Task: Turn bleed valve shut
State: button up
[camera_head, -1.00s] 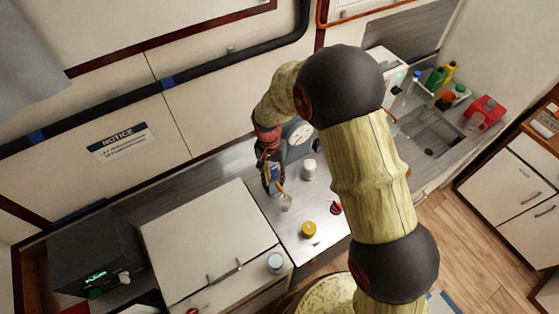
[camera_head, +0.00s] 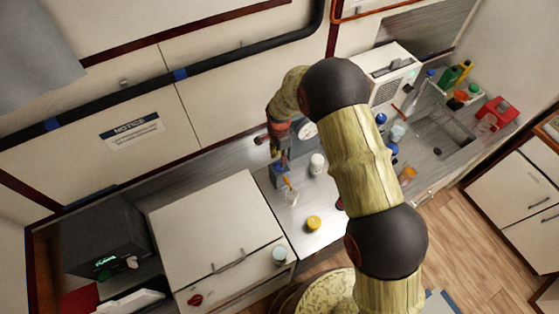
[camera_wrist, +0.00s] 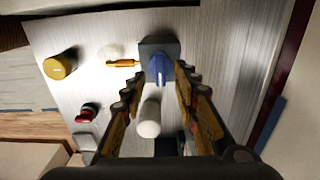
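The bleed valve appears to be the blue handle (camera_wrist: 158,69) on a dark grey block (camera_wrist: 168,46) in the wrist view. In the head view the blue-grey block (camera_head: 279,176) stands on the metal counter, with a yellow-orange spout at its side. My gripper (camera_wrist: 157,78) is open, its fingers to either side of the blue handle from this angle. Contact with the handle cannot be told. In the head view my gripper (camera_head: 280,156) points down just above the block, and it partly hides the handle.
A white cylinder (camera_wrist: 150,118) shows between my fingers, nearer the wrist camera. A yellow-lidded jar (camera_head: 314,222), a clear beaker (camera_head: 291,198) and a round gauge (camera_head: 306,129) are close by. A white cabinet (camera_head: 220,225) flanks the counter.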

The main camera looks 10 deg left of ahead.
jog(key=shift+f+p, duration=0.3)
jog(key=shift+f, duration=1.55)
jog(key=shift+c, duration=0.3)
grip_shut()
